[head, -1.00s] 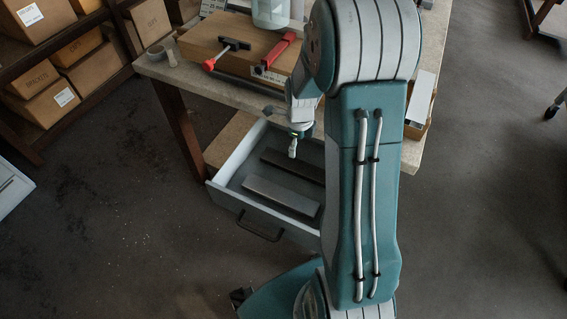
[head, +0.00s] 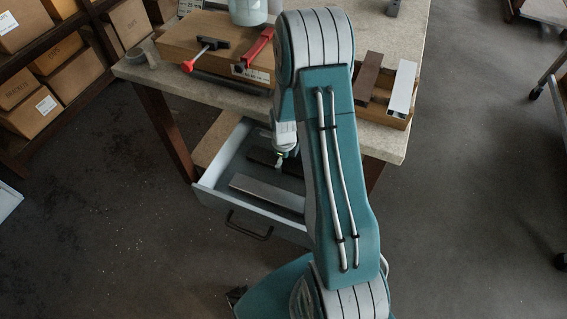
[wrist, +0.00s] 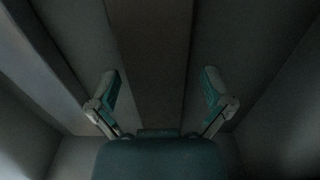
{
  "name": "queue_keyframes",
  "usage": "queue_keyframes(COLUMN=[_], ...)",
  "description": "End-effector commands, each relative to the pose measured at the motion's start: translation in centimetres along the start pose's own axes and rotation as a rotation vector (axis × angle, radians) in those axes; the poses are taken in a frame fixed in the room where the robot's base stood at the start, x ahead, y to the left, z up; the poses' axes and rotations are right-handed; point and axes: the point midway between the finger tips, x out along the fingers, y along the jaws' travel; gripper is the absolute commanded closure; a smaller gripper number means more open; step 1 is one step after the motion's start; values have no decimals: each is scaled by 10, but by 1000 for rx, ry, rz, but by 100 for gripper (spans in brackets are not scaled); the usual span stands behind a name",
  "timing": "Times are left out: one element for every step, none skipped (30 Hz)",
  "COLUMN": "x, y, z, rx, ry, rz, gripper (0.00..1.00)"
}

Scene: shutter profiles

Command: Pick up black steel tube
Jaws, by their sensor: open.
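The black steel tube (head: 260,156) looks like a dark flat bar lying in the open drawer, towards its back. In the wrist view the dark tube (wrist: 152,50) runs down the middle between my fingers. My gripper (wrist: 161,88) is open, with one finger on each side of the tube's line and nothing held. In the head view my gripper (head: 281,163) is down inside the drawer at the dark tube. My arm hides the tube's right part. Whether the fingers are level with the tube cannot be told.
A lighter grey bar (head: 264,191) lies in front of the dark tube in the drawer (head: 208,200) and shows at left in the wrist view (wrist: 48,50). The drawer walls are close around. The workbench (head: 228,92) above carries a clamp (head: 206,52) and a box of profiles (head: 384,113).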

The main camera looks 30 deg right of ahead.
Motion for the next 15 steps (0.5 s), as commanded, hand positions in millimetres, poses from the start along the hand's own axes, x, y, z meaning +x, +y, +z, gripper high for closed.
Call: queue_keyframes(x=[1, 1, 1, 1, 1, 0, 0, 0, 0, 0, 0, 0, 1, 1, 0], y=[1, 1, 1, 1, 1, 1, 1, 1, 1, 1, 1, 1, 1, 1, 1], z=[0, 1, 1, 1, 1, 1, 1, 1, 1, 1, 1, 1, 1, 1, 1], rx=[-1, -1, -1, -1, -2, -2, -1, -1, -1, -2, -2, -1, -1, -1, -1], ry=[1, 1, 1, 1, 1, 1, 1, 1, 1, 1, 1, 1, 1, 1, 0], rz=[-1, -1, -2, -2, -2, -2, -2, -2, -2, -2, -2, -2, -1, -1, -2], gripper=[0, 0, 0, 0, 0, 0, 13, 27, 45, 58, 71, 86, 86, 86, 86])
